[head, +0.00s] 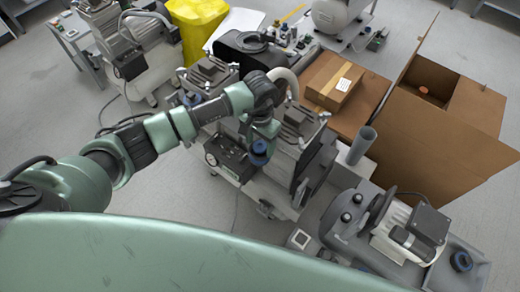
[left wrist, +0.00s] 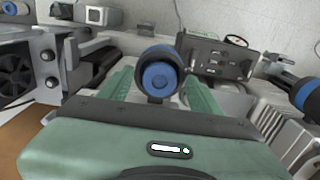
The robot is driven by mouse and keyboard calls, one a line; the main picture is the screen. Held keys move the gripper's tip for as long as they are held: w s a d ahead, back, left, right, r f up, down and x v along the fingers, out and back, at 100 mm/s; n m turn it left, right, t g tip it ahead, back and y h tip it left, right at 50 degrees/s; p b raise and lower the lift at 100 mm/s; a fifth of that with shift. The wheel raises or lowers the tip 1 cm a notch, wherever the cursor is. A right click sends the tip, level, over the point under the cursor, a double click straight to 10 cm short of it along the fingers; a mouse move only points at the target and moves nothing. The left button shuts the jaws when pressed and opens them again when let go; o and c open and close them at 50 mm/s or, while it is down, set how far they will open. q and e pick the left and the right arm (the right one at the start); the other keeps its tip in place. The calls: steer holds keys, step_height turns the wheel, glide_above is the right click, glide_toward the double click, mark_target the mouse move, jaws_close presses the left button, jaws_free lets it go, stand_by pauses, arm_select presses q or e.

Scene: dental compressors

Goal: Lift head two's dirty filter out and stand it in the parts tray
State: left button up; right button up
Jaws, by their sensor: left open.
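My left gripper (head: 262,140) is over the compressor unit in the middle of the head view. In the left wrist view its two green fingers (left wrist: 160,92) are open, one on each side of a black cylinder with a blue end cap (left wrist: 158,77). This looks like a filter, and its blue end also shows in the head view (head: 259,151). I cannot tell whether the fingers touch it, or which head it belongs to. A second blue-capped cylinder (left wrist: 308,96) is at the right of the wrist view. My right gripper is not in view.
An open cardboard box (head: 440,135) and a closed carton (head: 331,80) stand at the right. A yellow bin (head: 196,25) is at the back.

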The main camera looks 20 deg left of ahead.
arm_select(q)
jaws_close()
